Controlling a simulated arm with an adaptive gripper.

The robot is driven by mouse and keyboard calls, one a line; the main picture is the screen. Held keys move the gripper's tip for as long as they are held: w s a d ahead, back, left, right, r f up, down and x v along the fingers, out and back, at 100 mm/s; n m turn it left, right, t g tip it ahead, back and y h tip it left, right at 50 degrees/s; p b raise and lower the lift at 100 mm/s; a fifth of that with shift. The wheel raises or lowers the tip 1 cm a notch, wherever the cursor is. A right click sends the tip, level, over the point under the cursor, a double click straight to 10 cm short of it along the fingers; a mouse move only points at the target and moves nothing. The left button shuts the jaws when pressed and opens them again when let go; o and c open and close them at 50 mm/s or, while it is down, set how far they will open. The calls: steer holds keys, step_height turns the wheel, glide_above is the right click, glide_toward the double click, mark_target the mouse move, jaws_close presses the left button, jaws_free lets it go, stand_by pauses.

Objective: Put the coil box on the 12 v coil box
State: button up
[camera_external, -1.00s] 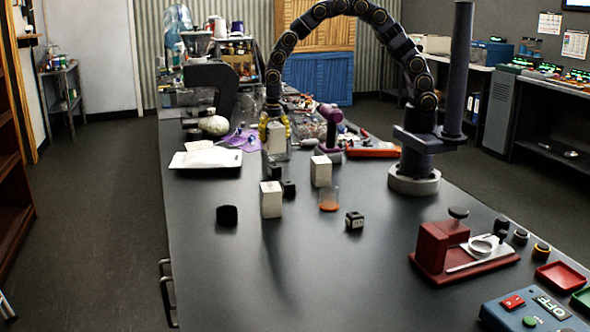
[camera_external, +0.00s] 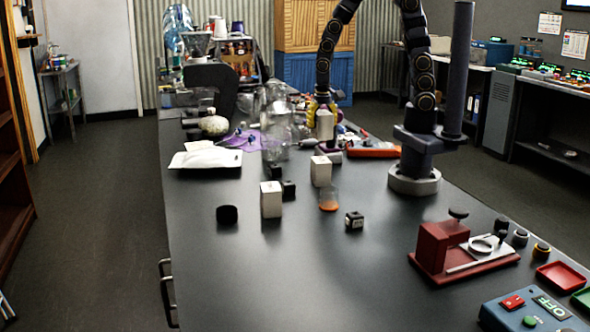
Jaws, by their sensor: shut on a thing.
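My gripper (camera_external: 322,108) points down over the far middle of the bench and is shut on a pale coil box (camera_external: 324,126), held upright. Two white boxes stand upright on the bench nearer the camera: one at the left (camera_external: 271,200) and one farther back at the right (camera_external: 320,171). The held box is above and behind the right one in the picture, apart from it. The box labels are too small to read, so I cannot tell which is the 12 V one.
Small black blocks (camera_external: 354,221) and a black round piece (camera_external: 227,215) lie around the white boxes. A clear cup with orange contents (camera_external: 328,202) stands beside the right box. A glass vessel (camera_external: 276,133) stands left of my gripper. The front-middle bench is clear.

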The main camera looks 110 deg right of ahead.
mark_target(322, 112)
step_height(322, 112, down, 7)
steer(key=shift+r, duration=0.1)
stand_by(0.4)
steer(key=o, duration=1.2)
steer(key=shift+c, duration=0.2)
step_height(322, 112, up, 11)
steer(key=shift+f, duration=0.1)
steer(key=shift+r, duration=0.35)
steer(key=shift+s+a+r, duration=0.1)
steer(key=shift+a+r, duration=0.05)
steer(key=shift+r, duration=0.15)
steer(key=s+a+r+n, duration=0.4)
steer(key=s+n, duration=0.3)
steer(key=n, duration=0.2)
steer(key=s+a+r+n+g, duration=0.1)
steer(key=s+a+r+n, duration=0.3)
steer(key=s+a+n, duration=0.3)
steer(key=shift+s+n+g, duration=0.3)
steer(key=shift+s+n, duration=0.25)
steer(key=shift+n, duration=0.45)
